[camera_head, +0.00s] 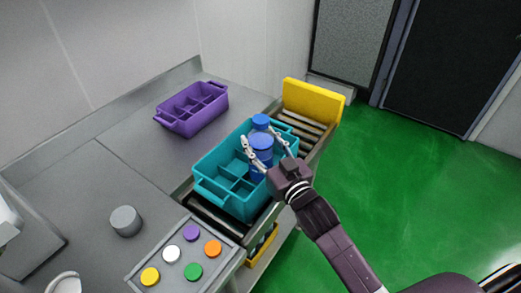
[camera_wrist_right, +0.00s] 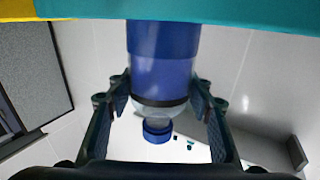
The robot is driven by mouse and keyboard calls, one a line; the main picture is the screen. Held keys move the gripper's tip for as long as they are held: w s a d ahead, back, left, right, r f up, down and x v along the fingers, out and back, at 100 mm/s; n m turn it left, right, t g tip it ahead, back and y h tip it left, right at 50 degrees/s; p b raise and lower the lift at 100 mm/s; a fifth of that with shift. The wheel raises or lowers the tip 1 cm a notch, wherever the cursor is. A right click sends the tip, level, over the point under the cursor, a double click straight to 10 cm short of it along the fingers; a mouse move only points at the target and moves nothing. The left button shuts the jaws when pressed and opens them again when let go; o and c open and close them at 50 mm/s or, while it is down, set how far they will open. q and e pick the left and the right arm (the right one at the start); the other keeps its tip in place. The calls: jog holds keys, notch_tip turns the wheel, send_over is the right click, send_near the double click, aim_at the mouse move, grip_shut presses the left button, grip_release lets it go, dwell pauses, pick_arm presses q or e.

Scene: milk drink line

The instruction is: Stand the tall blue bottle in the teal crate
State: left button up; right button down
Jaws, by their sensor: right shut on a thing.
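The teal crate (camera_head: 207,188), with several compartments, sits on a roller conveyor. The tall blue bottle (camera_head: 261,164) is upright over the crate's right half; it also shows in the right wrist view (camera_wrist_right: 162,70), cap toward the bottom of the picture. My right gripper (camera_head: 260,139) is shut on this bottle, a finger on each side. The crate's teal wall (camera_wrist_right: 230,10) crosses the top of the wrist view, hiding the bottle's base. I cannot tell if the base touches the crate floor. My left gripper is not in view.
A purple crate (camera_head: 184,117) stands on the grey counter behind. A yellow block (camera_head: 313,101) closes the conveyor's far end. A panel with several coloured discs (camera_head: 209,268) is in front, and a grey cylinder (camera_head: 125,221) is at left. Green floor lies open at right.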

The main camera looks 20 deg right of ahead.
jog(key=shift+f, duration=1.8)
jog(key=c, duration=1)
grip_release()
jog(key=shift+f, duration=0.15)
jog(key=shift+o, duration=0.2)
jog(key=shift+s, duration=0.1)
jog(key=s+d+b, duration=0.2)
jog(key=s, duration=0.9)
jog(key=shift+s, duration=0.4)
